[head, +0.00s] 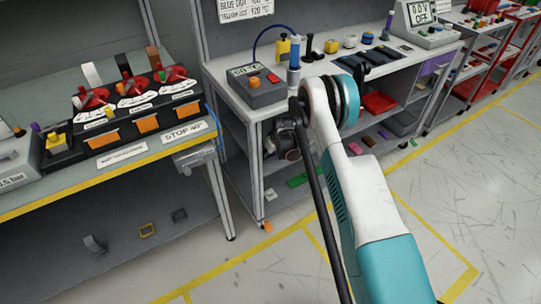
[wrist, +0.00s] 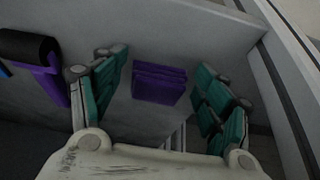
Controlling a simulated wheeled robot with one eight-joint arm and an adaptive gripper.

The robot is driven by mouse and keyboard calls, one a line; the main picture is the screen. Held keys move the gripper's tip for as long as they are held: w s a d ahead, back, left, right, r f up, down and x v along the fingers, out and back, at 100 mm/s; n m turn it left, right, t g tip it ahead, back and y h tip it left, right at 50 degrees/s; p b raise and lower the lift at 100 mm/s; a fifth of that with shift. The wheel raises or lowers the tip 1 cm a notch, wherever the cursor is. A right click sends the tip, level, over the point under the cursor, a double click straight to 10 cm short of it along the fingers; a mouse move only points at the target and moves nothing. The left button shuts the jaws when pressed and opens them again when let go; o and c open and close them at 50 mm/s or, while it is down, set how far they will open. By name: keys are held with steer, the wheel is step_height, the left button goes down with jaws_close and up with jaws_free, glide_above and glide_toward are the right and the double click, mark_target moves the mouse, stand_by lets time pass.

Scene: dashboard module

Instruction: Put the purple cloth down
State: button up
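The purple cloth (wrist: 158,83) shows in the wrist view as a folded, layered block against a grey surface. It lies between the two green-padded fingers of my gripper (wrist: 163,70). The fingers are spread, with a visible gap on each side of the cloth, so they do not touch it. In the head view my gripper (head: 284,147) is low, under the front of the middle workbench, partly hidden by my arm; I cannot make out this cloth beside it there.
In the wrist view a black roll (wrist: 28,45) and another purple piece (wrist: 52,83) are left of the fingers. The workbench (head: 222,72) has legs and a lower shelf close around my gripper. Small items lie on the floor; the floor at right is mostly clear.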

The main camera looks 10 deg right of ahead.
steer(key=shift+p+v, duration=0.75)
steer(key=shift+v, duration=0.35)
steer(key=s+d+p, duration=0.3)
steer(key=s+d, duration=0.1)
steer(key=s, duration=0.7)
steer(key=s+a+r+m+t, duration=0.1)
steer(key=s+r, duration=0.3)
steer(key=r, duration=1.3)
steer(key=s+a+r+m, duration=0.1)
steer(key=s+a+r, duration=0.15)
steer(key=r, duration=1.45)
steer(key=s+r+t+h, duration=0.1)
steer(key=s+r, duration=1)
steer(key=s, duration=0.2)
steer(key=s+r+m+t, duration=0.1)
steer(key=s, duration=1.4)
steer(key=shift+a+m, duration=0.3)
steer(key=shift+a, duration=0.2)
